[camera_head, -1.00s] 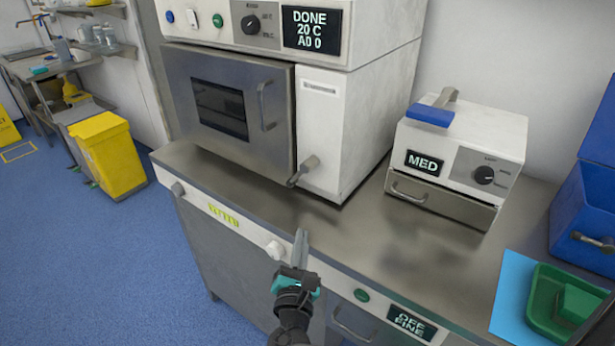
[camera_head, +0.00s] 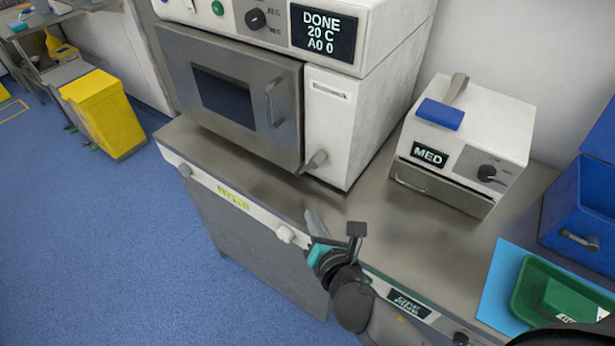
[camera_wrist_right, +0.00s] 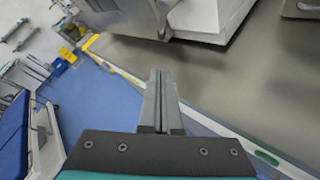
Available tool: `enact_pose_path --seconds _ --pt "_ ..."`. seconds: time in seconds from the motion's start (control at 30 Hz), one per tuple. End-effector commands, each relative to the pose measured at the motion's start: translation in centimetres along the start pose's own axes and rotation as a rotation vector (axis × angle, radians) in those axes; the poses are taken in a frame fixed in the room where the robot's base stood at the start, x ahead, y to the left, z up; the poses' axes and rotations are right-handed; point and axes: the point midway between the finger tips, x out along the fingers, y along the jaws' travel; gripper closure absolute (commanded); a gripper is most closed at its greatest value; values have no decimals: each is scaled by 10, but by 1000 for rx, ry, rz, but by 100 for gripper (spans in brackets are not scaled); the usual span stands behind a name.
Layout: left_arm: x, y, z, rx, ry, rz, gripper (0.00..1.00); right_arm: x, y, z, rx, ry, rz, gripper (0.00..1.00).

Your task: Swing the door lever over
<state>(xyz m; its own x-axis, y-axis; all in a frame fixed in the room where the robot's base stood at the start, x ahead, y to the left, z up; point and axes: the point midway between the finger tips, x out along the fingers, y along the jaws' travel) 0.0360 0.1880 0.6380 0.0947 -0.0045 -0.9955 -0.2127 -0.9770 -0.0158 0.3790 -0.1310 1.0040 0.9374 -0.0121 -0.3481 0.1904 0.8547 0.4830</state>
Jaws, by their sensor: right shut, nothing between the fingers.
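The door lever (camera_head: 314,161) is a short grey handle at the lower right of the steel machine door (camera_head: 232,95). It slants down and to the left, and the door looks shut. In the right wrist view the lever (camera_wrist_right: 162,18) shows at the top, ahead of the fingertips. My right gripper (camera_head: 312,217) is shut and empty. Its fingers are over the front edge of the worktop, below the lever in the head view and apart from it. The right wrist view shows the two fingers (camera_wrist_right: 159,85) pressed together. My left gripper is not in view.
A small white device (camera_head: 465,140) with a MED display stands to the right on the steel worktop (camera_head: 375,215). A green tray (camera_head: 535,290) on a blue sheet and a blue bin (camera_head: 585,215) are farther right. The worktop before the door is clear.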

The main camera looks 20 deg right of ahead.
Motion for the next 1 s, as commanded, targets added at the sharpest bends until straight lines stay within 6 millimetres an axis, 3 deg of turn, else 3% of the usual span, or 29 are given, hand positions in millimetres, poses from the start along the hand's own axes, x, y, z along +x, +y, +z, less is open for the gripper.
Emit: enact_pose_path --seconds 0.5,0.7,1.0 --pt "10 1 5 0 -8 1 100 88 0 1 3 -4 -2 100" --pt "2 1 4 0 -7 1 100 105 0 23 0 -3 -1 100" --pt "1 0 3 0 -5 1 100 113 0 29 0 -1 -1 100"
